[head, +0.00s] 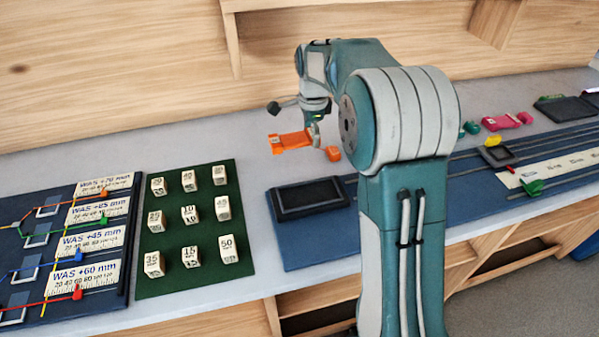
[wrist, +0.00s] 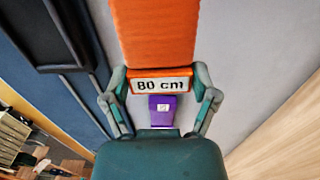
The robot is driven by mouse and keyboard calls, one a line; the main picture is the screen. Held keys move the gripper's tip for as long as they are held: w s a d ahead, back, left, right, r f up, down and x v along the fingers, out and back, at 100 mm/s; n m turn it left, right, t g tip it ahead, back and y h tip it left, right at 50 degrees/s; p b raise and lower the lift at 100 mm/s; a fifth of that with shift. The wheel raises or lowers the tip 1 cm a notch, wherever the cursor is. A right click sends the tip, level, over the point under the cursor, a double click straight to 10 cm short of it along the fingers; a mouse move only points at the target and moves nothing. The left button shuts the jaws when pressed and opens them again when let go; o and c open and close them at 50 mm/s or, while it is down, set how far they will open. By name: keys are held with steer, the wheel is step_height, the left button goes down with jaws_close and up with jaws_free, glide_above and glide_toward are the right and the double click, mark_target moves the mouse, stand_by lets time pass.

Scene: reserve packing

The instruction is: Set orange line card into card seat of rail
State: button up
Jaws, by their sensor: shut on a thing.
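The orange line card (head: 289,141) is at my gripper (head: 313,128), over the grey table behind the blue rail board. In the wrist view the orange card (wrist: 154,35) runs away from my gripper (wrist: 163,88), whose fingers are shut on its near end, labelled "80 cm". I cannot tell how high the card is above the table. The rail board (head: 290,250) has a black-framed seat (head: 308,198) at its left end, apart from the card. The seat's frame also shows at upper left in the wrist view (wrist: 82,67); its face looks bare.
A small orange block (head: 333,154) is right of my gripper. A purple labelled piece (wrist: 162,109) lies between the fingers in the wrist view. A green board (head: 160,285) of numbered blocks is left of the rail. Pink (head: 502,122) and green pieces are farther right.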

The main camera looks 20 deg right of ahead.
step_height(320, 180, up, 3)
glide_above(327, 191)
steer(key=shift+w+f, duration=0.1)
steer(key=shift+w, duration=0.05)
steer(key=shift+f, duration=2.8)
steer(key=shift+f, duration=0.45)
steer(key=o, duration=0.6)
steer(key=shift+o, duration=0.2)
